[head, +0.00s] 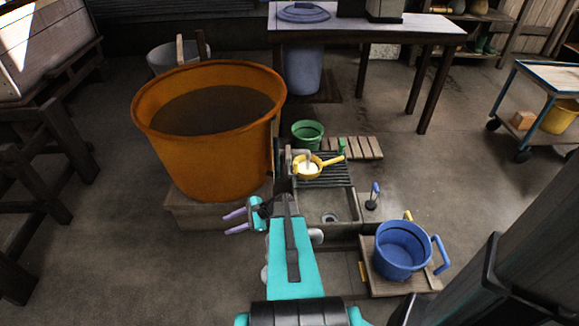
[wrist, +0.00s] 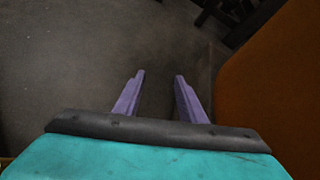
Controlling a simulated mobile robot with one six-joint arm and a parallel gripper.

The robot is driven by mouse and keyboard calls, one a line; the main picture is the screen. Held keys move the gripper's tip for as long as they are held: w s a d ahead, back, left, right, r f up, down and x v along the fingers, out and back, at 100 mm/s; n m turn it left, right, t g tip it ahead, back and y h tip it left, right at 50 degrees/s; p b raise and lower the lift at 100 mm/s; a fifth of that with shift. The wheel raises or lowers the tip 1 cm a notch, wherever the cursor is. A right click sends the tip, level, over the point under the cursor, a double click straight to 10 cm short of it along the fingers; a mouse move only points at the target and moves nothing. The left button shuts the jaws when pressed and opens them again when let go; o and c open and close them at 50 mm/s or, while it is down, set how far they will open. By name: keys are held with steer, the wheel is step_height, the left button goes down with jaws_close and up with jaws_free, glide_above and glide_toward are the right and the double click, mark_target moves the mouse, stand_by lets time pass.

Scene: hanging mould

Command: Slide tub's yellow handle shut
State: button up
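The large orange tub (head: 205,165) stands on a low block (head: 190,208), with dark contents inside. Its side also fills the right of the wrist view (wrist: 280,85). A dark upright fitting (head: 276,157) shows at the tub's right side. I cannot make out a yellow handle on the tub; my arm covers part of that area. My gripper (head: 229,222) is in front of the block's right part, fingers pointing left. In the wrist view my gripper (wrist: 160,76) has its two lavender fingers apart, with only grey floor between them.
A yellow dipper (head: 314,174) with white contents is at the sink (head: 320,207), right of the tub. A green bucket (head: 308,136) stands behind it. A blue bucket (head: 398,253) sits on a wooden board at the right. The floor left of my gripper is clear.

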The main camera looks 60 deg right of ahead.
steer(key=s+d+r+m+t+h+b, duration=0.1)
steer(key=s+d+m+t+h+b, duration=0.15)
steer(key=d, duration=0.65)
steer(key=s+d+m+t+h+b, duration=0.15)
steer(key=d+m, duration=0.25)
steer(key=d, duration=0.6)
steer(key=s+d+r+m+t+h+b, duration=0.2)
steer(key=s+d+m+h, duration=0.1)
steer(key=s+d, duration=0.3)
steer(key=s+d+r+m+t+h+b, duration=0.2)
steer(key=s+d, duration=0.4)
steer(key=d, duration=0.5)
steer(key=shift+d+r+m+h+b, duration=0.15)
steer(key=shift+m+h+b, duration=0.3)
steer(key=shift+m, duration=0.3)
steer(key=shift+w, duration=0.1)
steer(key=b, duration=0.4)
glide_above(289, 169)
steer(key=shift+d, duration=0.2)
jaws_close()
